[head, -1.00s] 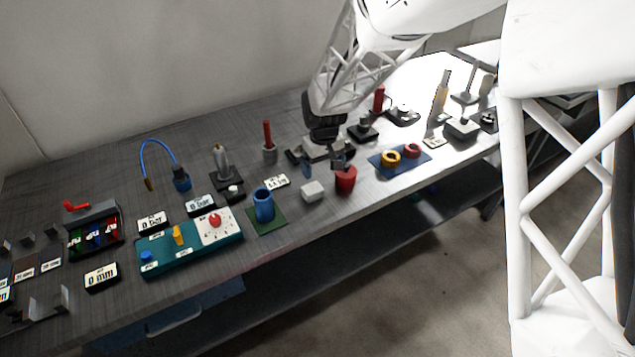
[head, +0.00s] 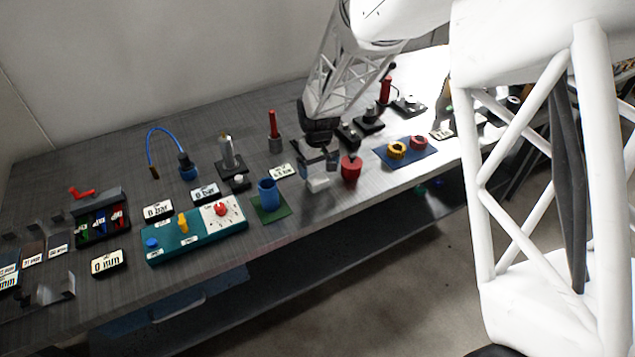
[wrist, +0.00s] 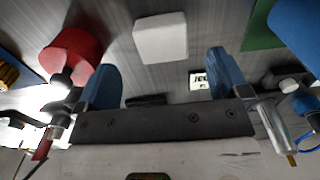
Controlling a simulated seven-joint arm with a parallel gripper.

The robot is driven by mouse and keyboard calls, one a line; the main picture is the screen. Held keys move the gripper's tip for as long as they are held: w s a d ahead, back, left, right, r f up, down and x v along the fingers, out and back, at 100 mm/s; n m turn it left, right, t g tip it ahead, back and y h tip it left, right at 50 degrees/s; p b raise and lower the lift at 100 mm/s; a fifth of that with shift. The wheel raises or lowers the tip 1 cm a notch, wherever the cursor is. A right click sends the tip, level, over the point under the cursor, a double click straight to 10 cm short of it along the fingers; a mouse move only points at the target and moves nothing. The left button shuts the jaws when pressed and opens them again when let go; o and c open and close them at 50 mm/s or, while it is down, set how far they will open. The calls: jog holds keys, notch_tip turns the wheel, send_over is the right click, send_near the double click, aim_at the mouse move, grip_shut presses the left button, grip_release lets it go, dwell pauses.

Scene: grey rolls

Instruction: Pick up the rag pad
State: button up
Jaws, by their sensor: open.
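The rag pad, a small white block (head: 318,184), lies on the grey bench between the blue cup and the red pot. In the wrist view the pad (wrist: 160,38) is at the top centre, just beyond the fingertips and roughly centred between them. My gripper (head: 319,166) is just above and behind the pad in the head view and partly overlaps it. In the wrist view its two blue-padded fingers (wrist: 161,62) are spread wide with nothing between them. I cannot tell the exact height above the pad.
A red pot (head: 351,169) stands close to the pad's right, and a blue cup (head: 268,194) on a green mat to its left. A blue mat (head: 381,156) with yellow and red rings lies farther right. A small label plate (head: 280,172) lies behind. The bench's front edge is near.

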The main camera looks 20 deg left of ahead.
aim_at(318, 178)
jog(key=shift+f, duration=0.2)
jog(key=shift+a+f, duration=0.1)
jog(key=shift+f, duration=2.4)
jog(key=shift+c, duration=0.2)
jog(key=c, duration=1)
